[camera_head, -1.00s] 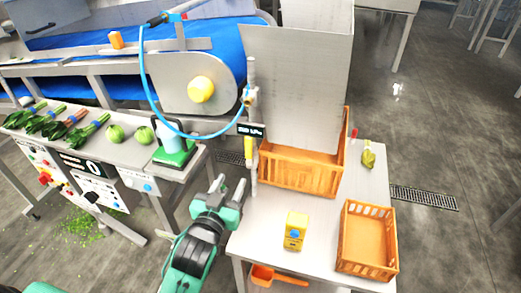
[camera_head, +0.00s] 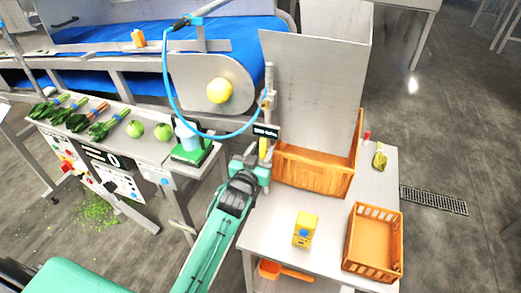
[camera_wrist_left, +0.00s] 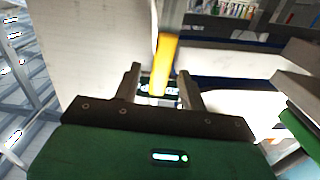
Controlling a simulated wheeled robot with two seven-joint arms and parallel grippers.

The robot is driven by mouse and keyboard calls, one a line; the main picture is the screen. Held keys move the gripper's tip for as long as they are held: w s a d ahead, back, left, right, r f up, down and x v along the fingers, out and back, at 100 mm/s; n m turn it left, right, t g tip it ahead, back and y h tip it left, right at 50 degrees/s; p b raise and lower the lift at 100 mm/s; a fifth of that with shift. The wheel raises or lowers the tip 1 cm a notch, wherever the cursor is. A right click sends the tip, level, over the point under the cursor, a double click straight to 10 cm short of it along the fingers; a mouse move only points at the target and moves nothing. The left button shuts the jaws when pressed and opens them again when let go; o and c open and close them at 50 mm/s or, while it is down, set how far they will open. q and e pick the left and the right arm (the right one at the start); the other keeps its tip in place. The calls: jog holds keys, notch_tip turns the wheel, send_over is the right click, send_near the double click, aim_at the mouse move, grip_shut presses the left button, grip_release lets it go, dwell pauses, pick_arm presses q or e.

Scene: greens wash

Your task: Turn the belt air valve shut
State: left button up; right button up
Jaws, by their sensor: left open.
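The belt air valve's yellow lever (camera_head: 263,148) hangs along the upright pipe (camera_head: 268,85) beside the orange crate, just under a small black pressure display (camera_head: 266,131). My left gripper (camera_head: 258,163) is at the lever's lower end, and its fingertips are partly hidden in the head view. In the left wrist view, the yellow lever (camera_wrist_left: 163,62) appears between the two open fingers of the left gripper (camera_wrist_left: 160,82). I cannot tell whether the fingers touch it. My right gripper is not in view.
An orange crate (camera_head: 310,180) under the grey chute (camera_head: 315,90) stands right of the lever. A yellow box (camera_head: 305,229) and another orange crate (camera_head: 374,207) share the table. A blue hose (camera_head: 168,85) loops left, above a green scale (camera_head: 192,153).

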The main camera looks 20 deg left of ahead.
pick_arm(q)
jog(key=shift+c, duration=1.1)
grip_shut()
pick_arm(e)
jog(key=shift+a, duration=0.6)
pick_arm(q)
jog(key=shift+d, duration=0.1)
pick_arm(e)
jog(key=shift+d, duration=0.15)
